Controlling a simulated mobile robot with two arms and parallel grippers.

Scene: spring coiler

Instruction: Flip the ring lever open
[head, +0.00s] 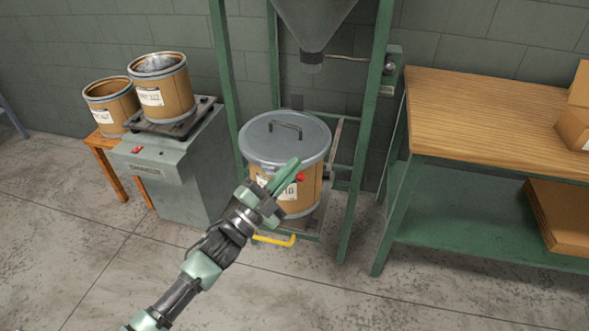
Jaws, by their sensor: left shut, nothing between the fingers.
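A brown fibre drum (314,187) stands under the hopper, upright, with a grey lid (261,136) on top and a metal ring (245,158) around the lid's rim. A small red piece (301,177), which looks like the end of the ring lever, shows on the drum's front right just below the rim. The rest of the lever is hidden behind my gripper. My left gripper (294,163) is shut and empty. Its fingers lie in front of the drum, pointing up and right, with the tips close to the red piece; I cannot tell whether they touch. My right gripper is not in view.
A grey hopper (314,22) hangs above the drum inside a green frame (362,140). A yellow handle (275,241) sticks out low in front. A scale (170,170) with a drum stands left, and a wooden workbench (490,110) right. The front floor is clear.

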